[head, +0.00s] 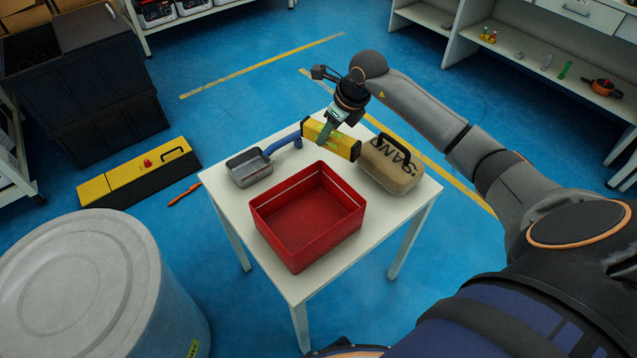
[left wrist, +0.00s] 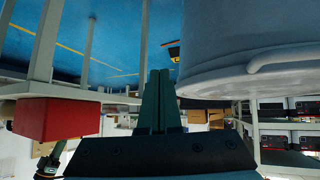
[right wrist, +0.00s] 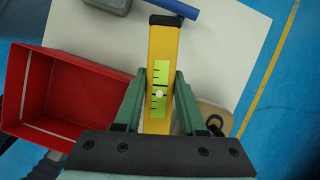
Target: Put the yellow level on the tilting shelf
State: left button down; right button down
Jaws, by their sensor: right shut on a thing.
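The yellow level (head: 343,145) is a yellow bar with dark end caps and a green vial window. My right gripper (head: 328,131) is shut on it near its middle, above the back of the white table (head: 302,284). In the right wrist view the level (right wrist: 161,48) lies between the two green fingers (right wrist: 157,88), its vial label facing the camera. My left gripper (left wrist: 157,85) is shut and empty in the left wrist view, near a large pale drum. I cannot make out which shelf is the tilting shelf.
The table bears a red bin (head: 308,258), a metal tray (head: 248,168), a blue-handled tool (head: 283,143) and a sandbag (head: 392,166). A drum (head: 90,280) stands at left, a yellow-black case (head: 140,172) on the floor. Shelving (head: 530,55) stands at upper right; blue floor lies between.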

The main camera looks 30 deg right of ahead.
jog(key=m, duration=0.1)
jog(key=d, duration=0.1)
jog(key=d+f+m, duration=0.1)
jog(key=shift+w+d+m+h+b, duration=0.25)
jog(key=shift+m+h+b, duration=0.05)
jog(key=shift+h+b, duration=0.1)
send_over(331, 165)
jog(key=s, duration=0.2)
jog(key=shift+m, duration=0.3)
notch_tip(331, 165, down, 5)
jog(key=shift+w+r+b, duration=0.1)
jog(key=shift+w+b, duration=0.05)
jog(key=shift+b, duration=0.2)
jog(key=shift+f+b, duration=0.45)
jog(key=shift+f, duration=2.05)
jog(key=shift+f, duration=0.2)
jog(key=c, duration=0.7)
grip_release()
jog(key=shift+o, duration=1.1)
